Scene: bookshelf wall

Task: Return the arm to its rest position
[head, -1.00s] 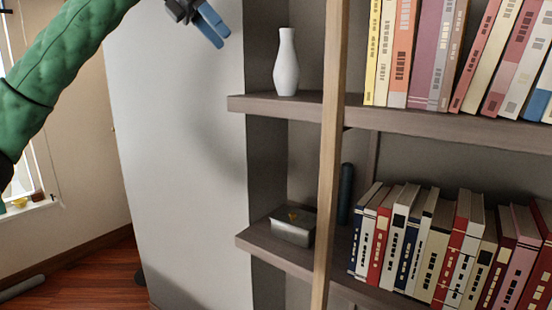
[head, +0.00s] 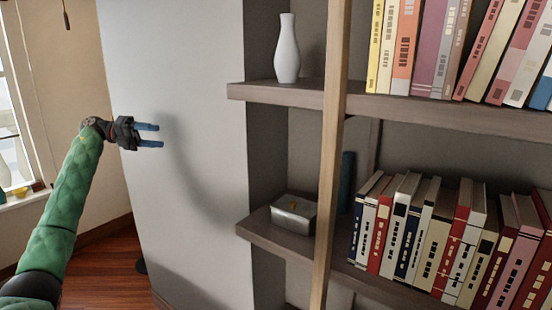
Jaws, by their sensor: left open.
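My left arm comes in from the lower left with a green sleeve. My left gripper (head: 158,136) is at its end, in front of the pale side wall, left of the bookshelf. Its two blue fingers point right and stand apart, with nothing between them. It touches no shelf and no object. My right gripper is not in view.
The bookshelf has an upper shelf (head: 300,94) with a white vase (head: 287,50) and books, and a lower shelf (head: 275,239) with a grey metal box (head: 293,214), a dark blue cylinder (head: 346,182) and books. A wooden upright (head: 331,150) stands in front. A window is at far left.

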